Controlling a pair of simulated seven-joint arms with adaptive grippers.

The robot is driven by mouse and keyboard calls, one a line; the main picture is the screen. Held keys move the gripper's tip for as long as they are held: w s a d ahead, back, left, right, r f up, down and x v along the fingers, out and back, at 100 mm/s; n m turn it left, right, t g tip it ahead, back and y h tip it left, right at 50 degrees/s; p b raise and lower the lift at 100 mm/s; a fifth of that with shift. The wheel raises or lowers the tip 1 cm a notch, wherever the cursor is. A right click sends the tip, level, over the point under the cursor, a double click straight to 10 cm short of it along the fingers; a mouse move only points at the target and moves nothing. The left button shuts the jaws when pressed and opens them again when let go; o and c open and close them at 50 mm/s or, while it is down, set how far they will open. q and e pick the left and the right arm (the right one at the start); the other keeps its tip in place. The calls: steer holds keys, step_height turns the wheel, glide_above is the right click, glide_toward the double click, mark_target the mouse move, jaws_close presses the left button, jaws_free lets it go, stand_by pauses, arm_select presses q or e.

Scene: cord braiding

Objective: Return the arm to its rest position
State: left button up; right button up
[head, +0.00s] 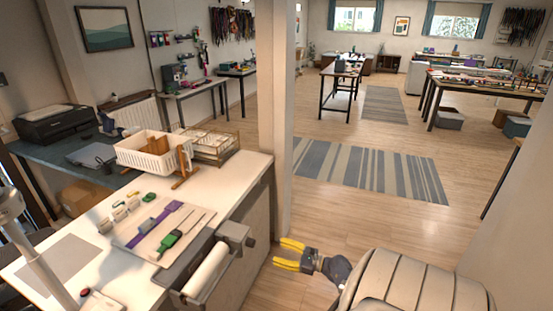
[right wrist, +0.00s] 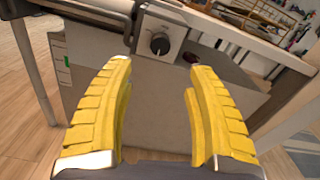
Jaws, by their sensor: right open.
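My right gripper (head: 279,254) has yellow fingers and is off the right side of the white worktable, over the wooden floor. In the right wrist view the gripper (right wrist: 159,67) has its two fingers spread wide with nothing between them. Past them is the worktable's grey side with a box and a dark knob (right wrist: 160,43). My right arm comes in from the lower right of the head view. My left gripper does not show.
The worktable (head: 225,205) holds a board (head: 150,243) with purple and green tools, a white basket (head: 145,158) and a wire tray (head: 228,147). A white roller (head: 205,270) is at its right edge. A pillar (head: 277,110) stands behind. Floor to the right is clear.

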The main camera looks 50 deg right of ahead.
stand_by(0.4)
steer(key=s+a+f+n+g+h, duration=0.1)
steer(key=s+f+n+g, duration=0.2)
steer(key=f, duration=0.6)
steer(key=s+f+n+g+h, duration=0.15)
steer(key=f+n+g, duration=0.3)
steer(key=f, duration=0.45)
steer(key=s+a+f+n+g+h, duration=0.1)
steer(key=s+a+f+n+g, duration=0.15)
steer(key=s+f+n, duration=0.35)
steer(key=s+a+f+n+g+h, duration=0.1)
steer(key=s+a+f+n+g, duration=0.2)
steer(key=s+f, duration=0.45)
steer(key=s+a+f+n+g, duration=0.1)
steer(key=s+a+f+n, duration=0.3)
steer(key=a, duration=0.5)
steer(key=s+a+f+n+g, duration=0.1)
steer(key=s+a+f+n, duration=0.3)
steer(key=s+a+n, duration=0.4)
steer(key=s+a+f+n+g, duration=0.1)
steer(key=s+a+f+n, duration=0.3)
steer(key=s+a, duration=0.7)
steer(key=shift+f+n, duration=0.35)
steer(key=shift+n, duration=0.6)
